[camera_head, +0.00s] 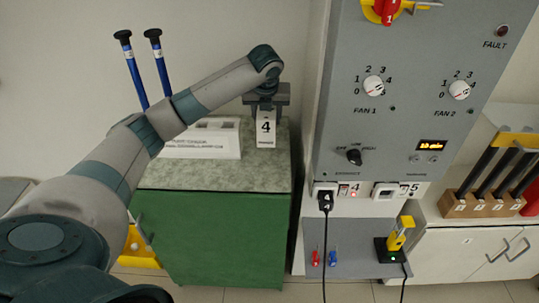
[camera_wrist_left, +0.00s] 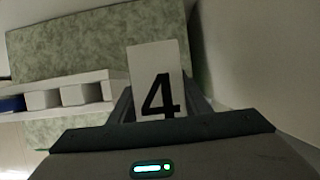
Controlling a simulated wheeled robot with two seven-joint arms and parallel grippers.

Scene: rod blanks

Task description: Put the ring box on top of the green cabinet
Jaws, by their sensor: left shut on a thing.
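The green cabinet (camera_head: 222,240) stands left of centre, with a mottled grey-green top (camera_head: 262,172). That top also shows in the left wrist view (camera_wrist_left: 85,40). My left gripper (camera_head: 266,106) is over the right part of the cabinet top. It is shut on a white box marked 4 (camera_head: 265,130), which I take for the ring box. In the left wrist view the box (camera_wrist_left: 155,75) is upright between the fingers. I cannot tell whether its bottom touches the cabinet top. My right gripper is not in view.
A white holder with slots (camera_head: 205,150) stands on the cabinet top, left of the box. Two blue rods with black caps (camera_head: 161,68) rise behind my left arm. A grey control panel (camera_head: 410,105) stands close on the right. The cabinet top's front right is clear.

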